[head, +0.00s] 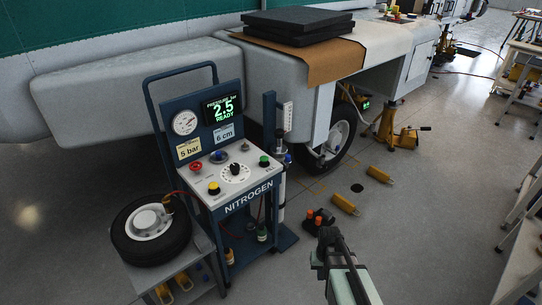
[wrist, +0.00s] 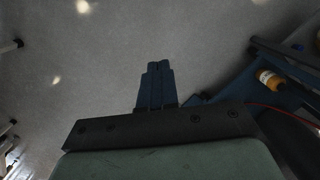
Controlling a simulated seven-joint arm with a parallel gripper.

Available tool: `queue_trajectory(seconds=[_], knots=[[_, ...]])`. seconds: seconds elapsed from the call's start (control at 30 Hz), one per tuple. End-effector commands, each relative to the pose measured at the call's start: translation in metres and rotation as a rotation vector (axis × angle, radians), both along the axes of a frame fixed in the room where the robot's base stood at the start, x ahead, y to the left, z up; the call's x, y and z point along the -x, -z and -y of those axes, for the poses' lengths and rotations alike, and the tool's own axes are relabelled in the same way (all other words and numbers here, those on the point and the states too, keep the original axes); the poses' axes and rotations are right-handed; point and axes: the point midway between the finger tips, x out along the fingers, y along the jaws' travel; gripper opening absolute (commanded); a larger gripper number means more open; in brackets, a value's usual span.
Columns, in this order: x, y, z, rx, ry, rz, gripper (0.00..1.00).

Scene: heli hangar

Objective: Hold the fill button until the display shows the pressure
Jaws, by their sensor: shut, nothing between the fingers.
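The blue nitrogen cart stands left of centre in the head view. Its display (head: 223,108) reads "PRESSURE bar 2.5 READY" in green. The sloped white panel (head: 222,177) carries a green button (head: 264,160), a yellow button (head: 213,188), a red button (head: 196,166), a blue-ringed control (head: 219,156) and a black dial knob (head: 236,170). I cannot read which one is the fill button. My gripper (head: 326,234) is shut and empty, low and right of the cart, touching none of the controls. In the wrist view its shut fingers (wrist: 158,67) point over bare floor.
A yellow card (head: 189,148) reads "5 bar"; a blue card (head: 225,133) reads "6 cm". A round gauge (head: 185,123) sits beside the display. A wheel (head: 150,222) lies on a stand at left. Yellow chocks (head: 345,204) lie on the floor beyond my gripper.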

Motion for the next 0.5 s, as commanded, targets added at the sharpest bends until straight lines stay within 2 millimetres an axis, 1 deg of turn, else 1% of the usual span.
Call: queue_trajectory(seconds=[0.03,0.1,0.37,0.5], knots=[[-0.017,-0.008,-0.002,-0.005,0.000,0.022,0.00],[-0.036,-0.020,-0.006,-0.013,0.001,0.049,0.00],[-0.104,-0.068,-0.020,-0.052,0.007,0.143,0.00],[-0.140,-0.098,-0.028,-0.077,0.014,0.192,0.00]])
